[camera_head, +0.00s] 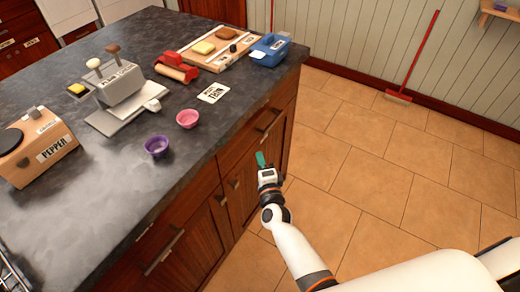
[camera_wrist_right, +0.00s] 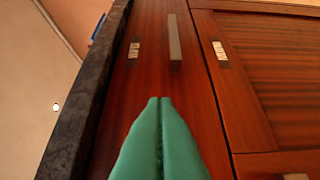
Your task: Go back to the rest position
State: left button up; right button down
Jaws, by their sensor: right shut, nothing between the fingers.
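My right gripper (camera_head: 261,160) has green fingers and is beside the island, in front of its wooden cabinet face. It also shows in the right wrist view (camera_wrist_right: 159,102), where the two fingers lie together with nothing between them. In that view it points along the cabinet front, near a drawer (camera_wrist_right: 150,60) with a metal handle (camera_wrist_right: 175,38). I cannot tell from the pictures whether the fingertips touch the wood. The white right arm (camera_head: 300,250) comes in from the lower right. My left gripper is not in view.
The dark stone countertop (camera_head: 110,205) holds a pepper box (camera_head: 38,148), a grey press-like device (camera_head: 120,85), a purple bowl (camera_head: 157,146), a pink bowl (camera_head: 188,118) and a blue container (camera_head: 270,50). Cabinet handles (camera_head: 165,252) stick out. The tiled floor (camera_head: 400,160) at right is clear; a red broom (camera_head: 413,60) leans behind.

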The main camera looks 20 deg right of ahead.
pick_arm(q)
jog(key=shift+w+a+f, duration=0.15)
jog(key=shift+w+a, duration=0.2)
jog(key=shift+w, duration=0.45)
pick_arm(e)
jog(key=s, duration=0.6)
jog(key=shift+a, duration=0.25)
